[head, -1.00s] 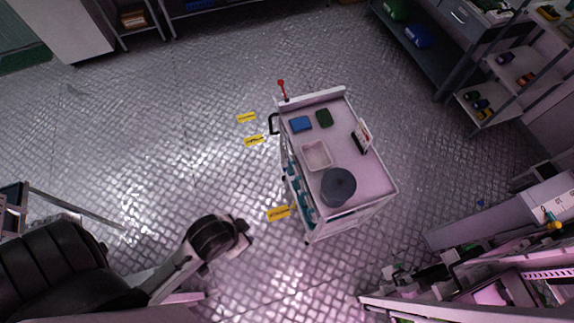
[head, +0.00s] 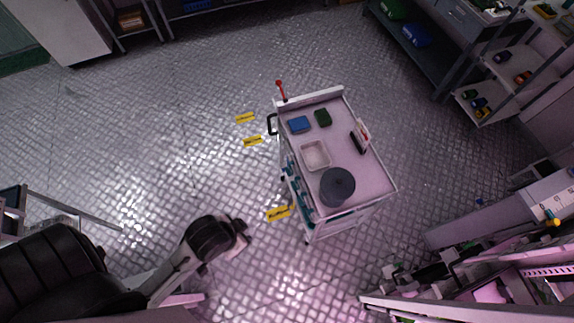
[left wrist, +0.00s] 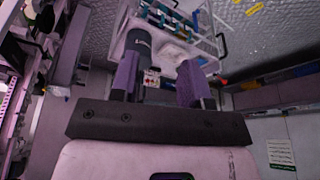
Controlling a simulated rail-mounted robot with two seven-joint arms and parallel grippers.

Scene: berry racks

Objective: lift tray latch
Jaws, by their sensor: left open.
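My left gripper (left wrist: 160,62) is open and empty in the left wrist view, its two purple-grey fingers apart. Beyond the fingers is a white cart with a dark canister (left wrist: 138,40). In the head view an arm of mine comes in from the lower left and ends in a dark joint, left of the cart; no fingers can be made out there. A shallow pale tray (head: 315,155) sits on the cart top (head: 365,185). I cannot make out a latch on it. A red-tipped lever (head: 280,88) stands at the cart's far left corner. My right gripper is not seen.
The cart top also carries a blue box (head: 299,124), a green box (head: 323,117), a dark round pot (head: 337,187) and a standing card (head: 362,134). Yellow floor markings (head: 253,141) lie left of it.

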